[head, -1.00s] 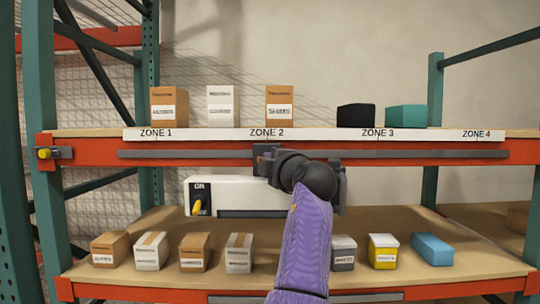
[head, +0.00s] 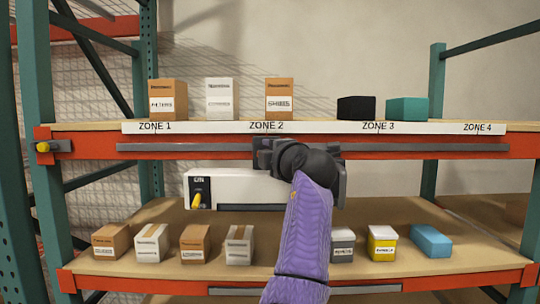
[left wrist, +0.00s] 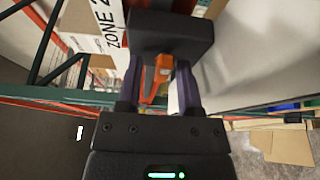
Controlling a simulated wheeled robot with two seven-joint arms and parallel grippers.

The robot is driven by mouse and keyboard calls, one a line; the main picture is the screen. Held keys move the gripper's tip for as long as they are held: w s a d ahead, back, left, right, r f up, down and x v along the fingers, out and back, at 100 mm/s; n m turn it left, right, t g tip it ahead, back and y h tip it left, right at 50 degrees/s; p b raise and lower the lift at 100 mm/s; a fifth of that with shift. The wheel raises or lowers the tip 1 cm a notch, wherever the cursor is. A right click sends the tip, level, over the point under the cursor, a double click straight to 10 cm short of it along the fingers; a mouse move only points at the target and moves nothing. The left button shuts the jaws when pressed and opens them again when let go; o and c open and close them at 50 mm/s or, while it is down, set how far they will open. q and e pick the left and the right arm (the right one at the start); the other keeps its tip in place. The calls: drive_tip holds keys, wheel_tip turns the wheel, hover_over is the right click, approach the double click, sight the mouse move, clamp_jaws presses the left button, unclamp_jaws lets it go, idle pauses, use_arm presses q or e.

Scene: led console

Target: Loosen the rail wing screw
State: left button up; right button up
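A white console (head: 245,187) with a yellow switch (head: 197,202) on a dark panel hangs under the front rail (head: 200,147) of the upper shelf. My left arm rises from the bottom centre, and its wrist hides the console's right part and the rail behind it. In the left wrist view, my left gripper (left wrist: 160,75) has its two fingers apart. An orange piece (left wrist: 162,68), apparently the wing screw, sits between the fingertips, below a black block (left wrist: 172,35). Gaps seem to show beside it. The screw is hidden in the head view. My right gripper is not clearly seen.
The upper shelf carries boxes above a white strip (head: 320,128) marked ZONE 1 to ZONE 4. A yellow knob (head: 43,147) sits on the left post. More boxes line the lower shelf (head: 300,272). The rail right of my arm is clear.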

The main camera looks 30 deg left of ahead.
use_arm(q)
drive_tip(key=shift+o, duration=0.2)
drive_tip(key=shift+w+f, duration=0.1)
drive_tip(key=shift+s+d+f+b, duration=0.1)
drive_tip(key=shift+s+d+b, duration=0.1)
drive_tip(key=shift+b, duration=0.1)
drive_tip(key=b+v, duration=0.5)
drive_tip(key=v, duration=0.4)
drive_tip(key=shift+d, duration=0.15)
drive_tip(key=shift+s, duration=0.1)
